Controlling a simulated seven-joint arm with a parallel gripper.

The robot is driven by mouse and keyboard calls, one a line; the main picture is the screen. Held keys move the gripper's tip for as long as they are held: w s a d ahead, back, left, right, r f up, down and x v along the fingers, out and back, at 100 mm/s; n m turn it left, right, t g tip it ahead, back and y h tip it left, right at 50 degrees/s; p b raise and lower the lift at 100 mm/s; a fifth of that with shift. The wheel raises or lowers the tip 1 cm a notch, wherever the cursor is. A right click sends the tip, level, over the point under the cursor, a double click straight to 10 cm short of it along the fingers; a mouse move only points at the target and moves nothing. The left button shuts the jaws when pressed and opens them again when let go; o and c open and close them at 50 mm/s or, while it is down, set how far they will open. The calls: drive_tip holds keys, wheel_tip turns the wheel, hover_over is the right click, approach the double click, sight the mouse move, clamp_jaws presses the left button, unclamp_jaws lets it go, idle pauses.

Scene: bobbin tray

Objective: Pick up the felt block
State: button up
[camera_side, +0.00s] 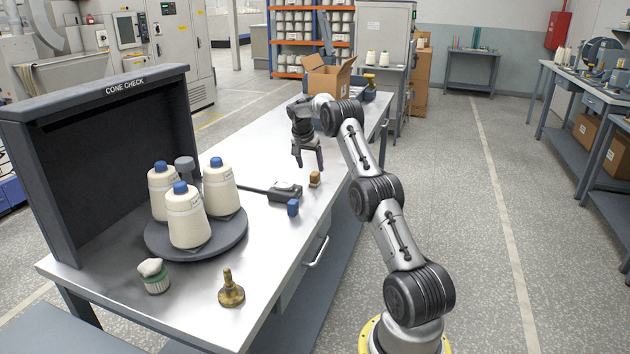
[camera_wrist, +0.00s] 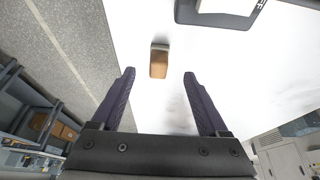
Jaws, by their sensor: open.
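A small tan block (camera_side: 315,180) with a paler end, which looks like the felt block, sits on the metal bench top near its right edge. In the wrist view the tan block (camera_wrist: 158,66) shows as a brown face with a grey end, between and slightly beyond the fingertips. My gripper (camera_side: 309,164) points down just above and behind the block in the side view. Its two dark fingers (camera_wrist: 160,75) are spread wide and nothing is between them. I see no contact with the block.
A blue block (camera_side: 293,208) and a dark handheld device (camera_side: 284,192) lie close by. A round dark tray (camera_side: 158,243) holds three cream cones. An open carton (camera_side: 328,76) sits at the far end.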

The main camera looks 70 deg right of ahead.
sight(313, 176)
drive_tip(key=shift+x, duration=3.5)
drive_tip(key=shift+s+a, duration=0.1)
clamp_jaws()
